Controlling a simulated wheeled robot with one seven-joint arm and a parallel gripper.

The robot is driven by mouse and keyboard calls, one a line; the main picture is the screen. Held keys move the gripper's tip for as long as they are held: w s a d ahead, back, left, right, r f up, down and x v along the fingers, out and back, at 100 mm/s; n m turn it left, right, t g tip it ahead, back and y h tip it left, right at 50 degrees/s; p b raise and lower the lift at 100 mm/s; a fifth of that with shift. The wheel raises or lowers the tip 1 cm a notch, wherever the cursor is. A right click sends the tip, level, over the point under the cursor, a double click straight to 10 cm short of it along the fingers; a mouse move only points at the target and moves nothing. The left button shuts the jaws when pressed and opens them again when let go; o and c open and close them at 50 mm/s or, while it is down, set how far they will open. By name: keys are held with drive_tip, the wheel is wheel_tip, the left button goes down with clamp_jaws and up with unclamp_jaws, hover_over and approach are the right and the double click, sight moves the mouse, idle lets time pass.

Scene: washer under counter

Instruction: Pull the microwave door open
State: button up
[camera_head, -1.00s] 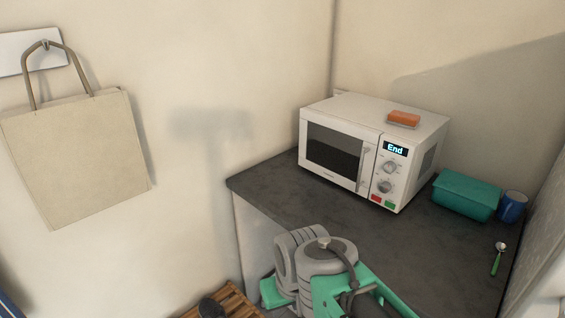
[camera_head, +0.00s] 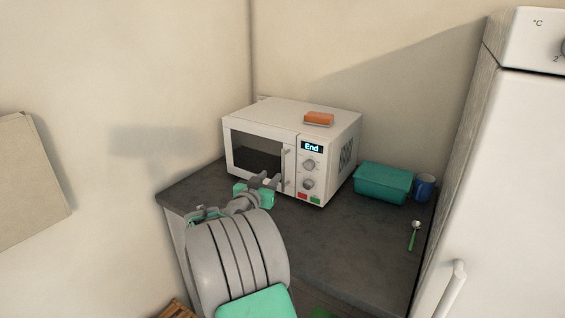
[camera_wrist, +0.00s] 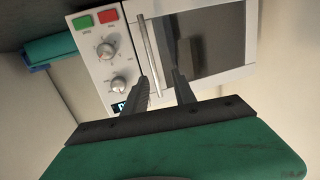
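The white microwave (camera_head: 333,135) stands on the dark counter, with its dark-windowed door (camera_head: 257,158) shut and "End" lit on its display. The upright door handle (camera_head: 286,165) is at the right side of the door, beside the knobs. My gripper (camera_head: 271,181) is in front of the lower door, close to the handle. In the wrist view the picture is turned over; the two dark fingers (camera_wrist: 165,78) are spread apart at the display-side end of the handle (camera_wrist: 148,50). I cannot tell whether either finger touches the handle.
An orange block (camera_head: 318,118) lies on top of the microwave. A teal box (camera_head: 384,183), a blue mug (camera_head: 424,187) and a green-handled spoon (camera_head: 414,235) are to its right on the counter (camera_head: 350,240). A white fridge (camera_head: 500,190) stands at the right, and a wall at the left.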

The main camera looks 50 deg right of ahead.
sight(283, 163)
drive_tip(key=shift+h, duration=0.5)
drive_tip(key=x, duration=0.2)
drive_tip(key=s+r+p+x, duration=0.1)
drive_tip(key=x, duration=0.2)
drive_tip(key=p+x, duration=0.1)
drive_tip(key=x, duration=0.2)
drive_tip(key=shift+s+d+r, duration=0.1)
drive_tip(key=shift+d+r, duration=0.05)
drive_tip(key=shift+d, duration=0.55)
clamp_jaws()
